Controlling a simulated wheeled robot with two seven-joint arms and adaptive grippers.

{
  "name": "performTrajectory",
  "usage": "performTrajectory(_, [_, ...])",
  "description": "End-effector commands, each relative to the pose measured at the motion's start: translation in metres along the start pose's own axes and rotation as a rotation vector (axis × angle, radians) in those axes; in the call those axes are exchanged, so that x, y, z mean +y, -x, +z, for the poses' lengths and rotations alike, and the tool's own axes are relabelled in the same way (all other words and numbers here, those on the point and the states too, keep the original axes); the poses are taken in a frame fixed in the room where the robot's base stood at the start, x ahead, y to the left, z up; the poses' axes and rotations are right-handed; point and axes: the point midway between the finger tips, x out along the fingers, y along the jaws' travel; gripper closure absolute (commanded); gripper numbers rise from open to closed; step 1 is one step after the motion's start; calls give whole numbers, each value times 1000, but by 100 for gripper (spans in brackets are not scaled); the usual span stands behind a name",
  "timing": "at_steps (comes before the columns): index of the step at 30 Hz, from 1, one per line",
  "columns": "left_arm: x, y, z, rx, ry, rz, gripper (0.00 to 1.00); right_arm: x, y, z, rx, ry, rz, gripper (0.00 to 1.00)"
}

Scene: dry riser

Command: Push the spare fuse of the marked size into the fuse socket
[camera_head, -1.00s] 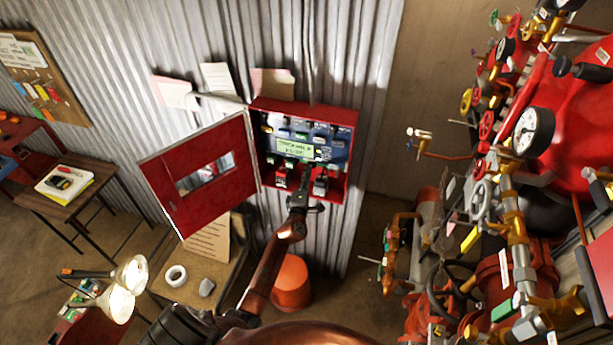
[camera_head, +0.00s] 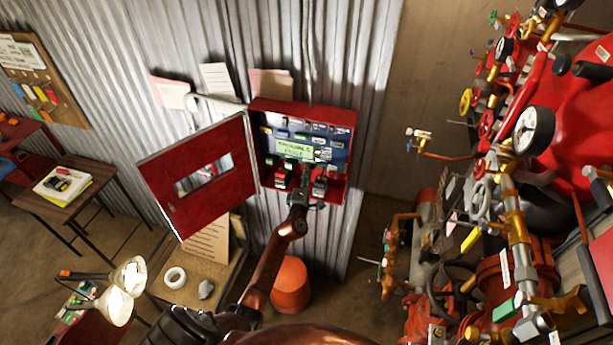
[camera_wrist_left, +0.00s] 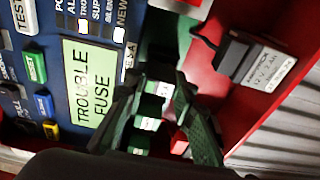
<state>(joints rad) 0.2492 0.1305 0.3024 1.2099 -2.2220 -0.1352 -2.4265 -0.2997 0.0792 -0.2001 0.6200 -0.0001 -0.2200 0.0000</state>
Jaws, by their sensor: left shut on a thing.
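The red panel cabinet (camera_head: 352,150) hangs open on the corrugated wall. Its display (camera_head: 294,150) is lit; in the left wrist view the display (camera_wrist_left: 90,82) reads "TROUBLE FUSE". My left gripper (camera_head: 302,188) is in front of the lower part of the cabinet. In the left wrist view my left gripper (camera_wrist_left: 160,88) has its dark fingers around green blocks with white labels (camera_wrist_left: 148,124). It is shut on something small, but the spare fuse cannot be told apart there. The fuse socket and size mark cannot be made out. My right gripper is not in view.
The open red door (camera_head: 180,205) stands left of the cabinet. A grey labelled battery (camera_wrist_left: 262,62) is beside the fingers in the left wrist view. Red pipework with gauges and valves (camera_head: 510,190) fills the right.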

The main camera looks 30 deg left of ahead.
Motion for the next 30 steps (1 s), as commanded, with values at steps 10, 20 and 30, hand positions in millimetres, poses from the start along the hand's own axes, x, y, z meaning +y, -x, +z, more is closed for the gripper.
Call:
performTrajectory(10, [0,-8,1,0,1,1,95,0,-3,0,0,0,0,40])
performTrajectory(20, [0,-16,2,0,1,1,95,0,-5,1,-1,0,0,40])
performTrajectory(30, [1,-19,3,0,1,1,62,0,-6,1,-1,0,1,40])
